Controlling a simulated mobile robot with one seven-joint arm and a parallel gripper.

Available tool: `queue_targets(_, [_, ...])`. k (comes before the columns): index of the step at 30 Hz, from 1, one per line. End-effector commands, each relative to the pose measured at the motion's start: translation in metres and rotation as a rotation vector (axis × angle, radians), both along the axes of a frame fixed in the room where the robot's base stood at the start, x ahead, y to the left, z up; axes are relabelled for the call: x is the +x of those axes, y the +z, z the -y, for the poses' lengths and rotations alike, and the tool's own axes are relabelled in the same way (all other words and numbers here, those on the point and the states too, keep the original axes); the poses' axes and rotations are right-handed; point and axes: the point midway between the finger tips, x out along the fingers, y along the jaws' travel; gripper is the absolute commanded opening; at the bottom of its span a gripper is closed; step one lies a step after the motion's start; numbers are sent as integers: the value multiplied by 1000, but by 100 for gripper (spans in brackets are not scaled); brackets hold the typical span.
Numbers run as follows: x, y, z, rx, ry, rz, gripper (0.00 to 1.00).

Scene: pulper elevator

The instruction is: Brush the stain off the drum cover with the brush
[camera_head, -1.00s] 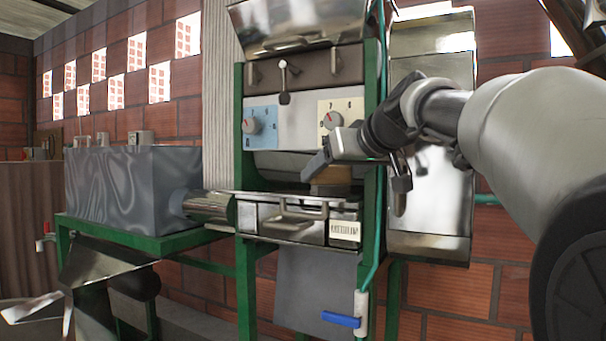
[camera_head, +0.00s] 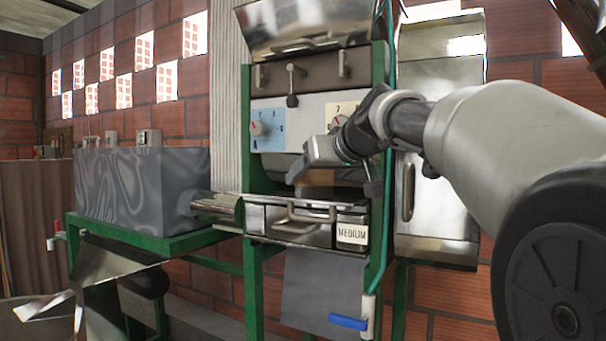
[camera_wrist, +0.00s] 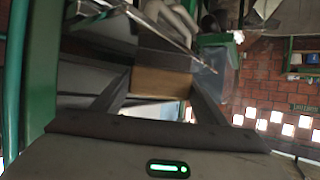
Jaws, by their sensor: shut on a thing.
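My gripper (camera_head: 306,168) is in front of the green-framed machine, below its dial panel. It is shut on the brush, whose tan wooden block (camera_wrist: 160,82) shows between the two fingers in the wrist view. In the head view only a small tan part of the brush (camera_head: 318,179) shows under the gripper. The drum cover seems to be the dark grey surface (camera_head: 273,164) behind the gripper, in the opening below the dials. The gripper hides part of it. I cannot make out the stain, or whether the brush touches the cover.
A metal tray with a handle (camera_head: 292,218) and a "MEDIUM" label juts out below the gripper. Above are dials (camera_head: 262,129) and a small lever (camera_head: 291,85). A grey box (camera_head: 140,185) stands left. A green post and a steel panel (camera_head: 437,185) are at right.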

Motion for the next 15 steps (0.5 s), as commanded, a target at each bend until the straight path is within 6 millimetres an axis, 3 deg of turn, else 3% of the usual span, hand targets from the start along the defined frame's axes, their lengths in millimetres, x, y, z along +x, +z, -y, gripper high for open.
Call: queue_targets(15, [16, -1, -25, 1, 3, -8, 48])
